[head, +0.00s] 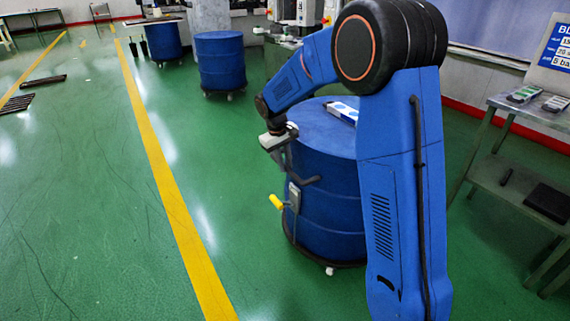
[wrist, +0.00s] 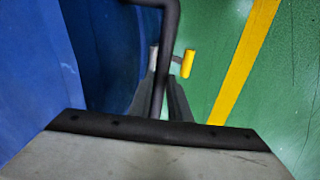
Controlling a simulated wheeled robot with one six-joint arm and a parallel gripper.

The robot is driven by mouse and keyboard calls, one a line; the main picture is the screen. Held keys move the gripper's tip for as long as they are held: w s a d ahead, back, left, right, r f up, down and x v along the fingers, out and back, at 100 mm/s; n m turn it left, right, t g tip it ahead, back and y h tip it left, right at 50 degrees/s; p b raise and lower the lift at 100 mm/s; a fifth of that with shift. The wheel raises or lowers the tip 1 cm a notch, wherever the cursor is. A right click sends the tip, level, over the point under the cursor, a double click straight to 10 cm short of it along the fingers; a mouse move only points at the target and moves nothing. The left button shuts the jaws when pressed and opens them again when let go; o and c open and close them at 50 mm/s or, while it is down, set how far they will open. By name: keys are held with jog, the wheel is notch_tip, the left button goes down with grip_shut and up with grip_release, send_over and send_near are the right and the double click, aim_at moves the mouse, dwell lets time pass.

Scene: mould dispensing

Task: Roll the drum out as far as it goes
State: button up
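The blue drum (head: 328,215) stands upright on a low wheeled base (head: 329,268), just left of my arm and partly hidden by it. A black bar handle (head: 307,181) sticks out from its side; in the wrist view the bar (wrist: 169,30) runs down between my fingers. My gripper (head: 284,160) is at this handle, and its fingers (wrist: 163,92) lie close on both sides of the bar, seemingly shut on it. A yellow-ended lever (head: 276,202) sits just below the handle; it also shows in the wrist view (wrist: 188,63).
More blue drums (head: 220,62) stand at the back. A metal table (head: 525,160) with small items is on the right. A yellow floor line (head: 160,150) runs along the left. The green floor (head: 80,200) beyond it is mostly open, with dark slats (head: 42,81) far left.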

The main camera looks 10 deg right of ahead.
grip_shut()
jog(key=s+a, duration=0.3)
jog(key=a, duration=0.8)
jog(key=s+a, duration=0.4)
jog(key=a, duration=0.6)
jog(key=s+a, duration=0.3)
jog(key=a, duration=0.8)
jog(key=shift+s+a, duration=0.35)
jog(key=o, duration=0.7)
grip_release()
jog(key=shift+a, duration=0.2)
jog(key=shift+o, duration=0.2)
jog(key=s+a+r, duration=0.1)
jog(key=a+r, duration=0.2)
jog(key=r, duration=1.4)
